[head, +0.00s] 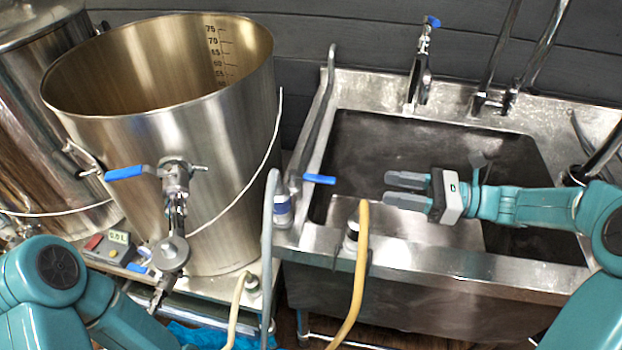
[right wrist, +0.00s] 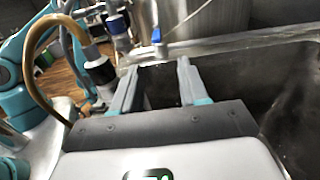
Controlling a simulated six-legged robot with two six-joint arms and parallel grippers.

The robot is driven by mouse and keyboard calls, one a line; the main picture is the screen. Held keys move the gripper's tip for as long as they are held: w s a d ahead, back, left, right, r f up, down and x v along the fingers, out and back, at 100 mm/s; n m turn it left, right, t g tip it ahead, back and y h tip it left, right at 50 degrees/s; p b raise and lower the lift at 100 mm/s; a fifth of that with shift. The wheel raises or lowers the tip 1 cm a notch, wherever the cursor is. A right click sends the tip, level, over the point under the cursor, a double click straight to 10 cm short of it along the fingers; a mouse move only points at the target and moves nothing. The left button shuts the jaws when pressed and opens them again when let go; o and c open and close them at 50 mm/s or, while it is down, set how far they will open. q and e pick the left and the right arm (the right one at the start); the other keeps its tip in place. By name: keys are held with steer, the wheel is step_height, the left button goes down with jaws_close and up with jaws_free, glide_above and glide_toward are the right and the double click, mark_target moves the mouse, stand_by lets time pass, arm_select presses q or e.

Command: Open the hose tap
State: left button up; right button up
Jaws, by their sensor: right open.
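A small tap with a blue lever (head: 319,179) stands at the sink's left rim, by the upright pipe and a grey hose (head: 268,240). The lever points right, over the basin. My right gripper (head: 387,188) is open and empty above the basin. Its fingers point left towards the lever, with a clear gap between. In the right wrist view, the blue lever (right wrist: 156,36) shows beyond the fingertips (right wrist: 156,70), roughly between them. My left arm shows at the lower left, but its gripper is out of view.
A large steel kettle (head: 160,120) with a blue-handled valve (head: 124,173) stands left of the sink (head: 420,250). A yellow hose (head: 360,270) rises at the sink's front rim. Another blue-topped tap (head: 424,50) stands at the back rim. The basin is empty.

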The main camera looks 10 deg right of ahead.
mark_target(314, 177)
steer(key=x, duration=1.5)
steer(key=shift+s+a+r, duration=0.1)
steer(key=shift+s+a, duration=0.15)
steer(key=shift+a, duration=0.3)
steer(key=shift+w, duration=0.15)
jaws_close()
